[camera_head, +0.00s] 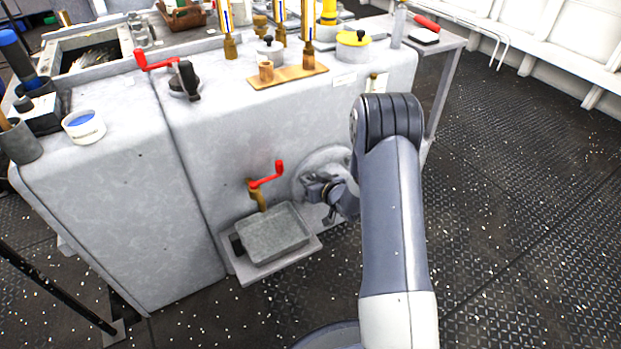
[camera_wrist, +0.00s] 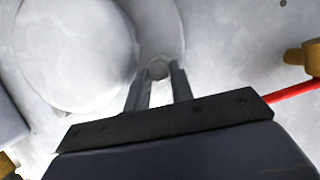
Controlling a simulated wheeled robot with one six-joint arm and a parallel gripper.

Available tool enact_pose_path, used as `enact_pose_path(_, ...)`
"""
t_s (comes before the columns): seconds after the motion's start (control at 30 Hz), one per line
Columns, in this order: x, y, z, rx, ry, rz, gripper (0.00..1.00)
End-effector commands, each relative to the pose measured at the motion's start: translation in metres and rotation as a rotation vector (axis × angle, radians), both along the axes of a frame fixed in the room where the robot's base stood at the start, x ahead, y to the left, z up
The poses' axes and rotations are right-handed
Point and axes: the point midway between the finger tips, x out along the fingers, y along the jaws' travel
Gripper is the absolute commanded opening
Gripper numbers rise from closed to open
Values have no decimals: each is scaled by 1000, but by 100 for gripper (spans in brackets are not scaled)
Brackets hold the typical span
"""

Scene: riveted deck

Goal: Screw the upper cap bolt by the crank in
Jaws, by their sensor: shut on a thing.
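The bolt's hex head (camera_wrist: 158,67) shows between my fingertips in the wrist view, against the pale cap flange. My gripper (camera_wrist: 159,82) is shut on it, one finger on each side. The bolt's shank and how deep it sits are hidden. In the head view the round cap (camera_head: 312,165) is on the front of the grey housing. My gripper (camera_head: 328,197) is at the cap there, and the bolt cannot be made out. The red crank (camera_head: 267,176) on a brass fitting is just left of the cap; its red arm also shows in the wrist view (camera_wrist: 292,91).
A grey tray (camera_head: 272,236) stands on a ledge below the crank. A second red crank (camera_head: 150,62), a white tub (camera_head: 84,127) and a wooden board (camera_head: 287,77) are on the housing top. The deck at right (camera_head: 520,200) is clear.

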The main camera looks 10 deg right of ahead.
Motion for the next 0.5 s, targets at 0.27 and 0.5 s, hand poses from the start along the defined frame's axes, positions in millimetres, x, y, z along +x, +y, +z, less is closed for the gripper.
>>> enact_pose_path(0.27,-1,0,-2,14,9,-1,0)
enact_pose_path(0.5,-2,0,-2,13,8,0,25)
